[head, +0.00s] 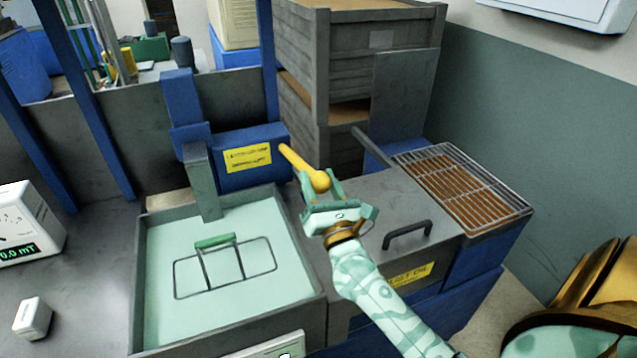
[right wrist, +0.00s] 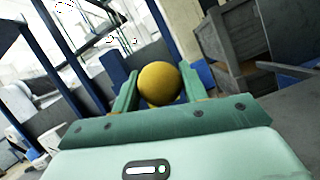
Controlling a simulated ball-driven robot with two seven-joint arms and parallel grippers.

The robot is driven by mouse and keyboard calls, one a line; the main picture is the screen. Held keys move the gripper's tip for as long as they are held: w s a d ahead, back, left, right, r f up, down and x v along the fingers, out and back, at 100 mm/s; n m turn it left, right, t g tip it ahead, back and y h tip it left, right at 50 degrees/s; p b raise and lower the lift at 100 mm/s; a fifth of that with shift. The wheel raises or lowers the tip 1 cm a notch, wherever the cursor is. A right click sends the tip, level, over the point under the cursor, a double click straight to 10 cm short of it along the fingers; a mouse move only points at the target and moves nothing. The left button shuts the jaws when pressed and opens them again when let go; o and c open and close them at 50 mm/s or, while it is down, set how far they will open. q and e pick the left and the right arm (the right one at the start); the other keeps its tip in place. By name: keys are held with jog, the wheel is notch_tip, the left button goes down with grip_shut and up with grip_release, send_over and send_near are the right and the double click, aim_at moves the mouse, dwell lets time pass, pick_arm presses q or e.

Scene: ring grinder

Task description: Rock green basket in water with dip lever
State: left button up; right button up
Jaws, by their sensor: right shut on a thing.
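The dip lever (head: 301,164) is yellow and slants out of a blue housing, with a round knob at its near end. My right gripper (head: 321,184) is shut on that knob; the knob (right wrist: 160,83) shows between the two green fingers in the right wrist view. The green basket's handle (head: 215,241) and thin dark wire outline show in the pale green water (head: 185,315) of the grey tank at the lower middle. The basket's lower part is hidden or hard to make out. My left gripper is not in view.
A grey lidded box with a black handle (head: 407,235) stands right of the tank, under my right arm. A metal grate (head: 465,188) lies beyond it. Stacked grey crates (head: 350,45) stand behind. A white meter (head: 28,225) is at the left.

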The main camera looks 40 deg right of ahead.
jog(key=o, duration=1.4)
jog(key=shift+c, duration=0.2)
jog(key=b+v, duration=0.3)
jog(key=v, duration=1.3)
jog(key=shift+s, duration=0.2)
